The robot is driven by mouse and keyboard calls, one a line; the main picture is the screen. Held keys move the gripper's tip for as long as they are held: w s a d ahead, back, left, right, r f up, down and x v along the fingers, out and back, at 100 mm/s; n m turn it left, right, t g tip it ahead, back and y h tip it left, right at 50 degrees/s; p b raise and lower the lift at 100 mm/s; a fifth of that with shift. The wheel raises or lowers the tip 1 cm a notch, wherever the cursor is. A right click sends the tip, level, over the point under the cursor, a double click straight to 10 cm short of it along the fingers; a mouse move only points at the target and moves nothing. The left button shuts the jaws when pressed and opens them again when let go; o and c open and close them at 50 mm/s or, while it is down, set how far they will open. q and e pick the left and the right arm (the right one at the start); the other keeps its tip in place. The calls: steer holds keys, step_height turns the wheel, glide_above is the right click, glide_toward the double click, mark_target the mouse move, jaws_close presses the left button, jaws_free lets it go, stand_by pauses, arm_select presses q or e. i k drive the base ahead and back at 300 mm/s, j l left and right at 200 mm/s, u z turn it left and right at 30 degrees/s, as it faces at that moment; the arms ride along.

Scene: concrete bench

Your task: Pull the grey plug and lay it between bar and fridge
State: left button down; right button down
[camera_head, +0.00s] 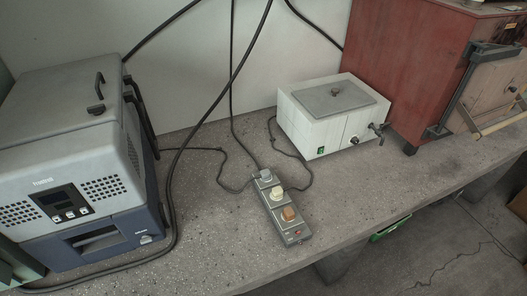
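A dark power bar (294,234) lies on the concrete bench, running from back left to front right. The grey plug (265,175) sits in its far end. A cream plug (278,193) is in the middle and a brown plug (289,213) is nearer the front. Thin dark cables lead away from the bar's far half; which cable belongs to which plug is hard to tell. A grey-and-blue appliance (133,226) with a display and top handle stands at the left; it may be the fridge. Neither of my grippers is in view.
A white box with a tap (318,133) stands behind the bar to the right. A red cabinet (400,65) is at the back right. A thick black cable (175,170) curves beside the appliance. The bench (215,240) between it and bar is mostly clear.

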mark_target(265, 176)
steer(key=l+u, duration=0.15)
steer(key=l, duration=0.2)
steer(key=k+l+u, duration=0.1)
steer(key=l, duration=0.25)
steer(key=k+l+u, duration=0.15)
steer(key=l, duration=0.2)
steer(key=k+l+u, duration=0.15)
steer(key=l, duration=0.2)
steer(key=k+l+u, duration=0.1)
steer(key=l, duration=0.2)
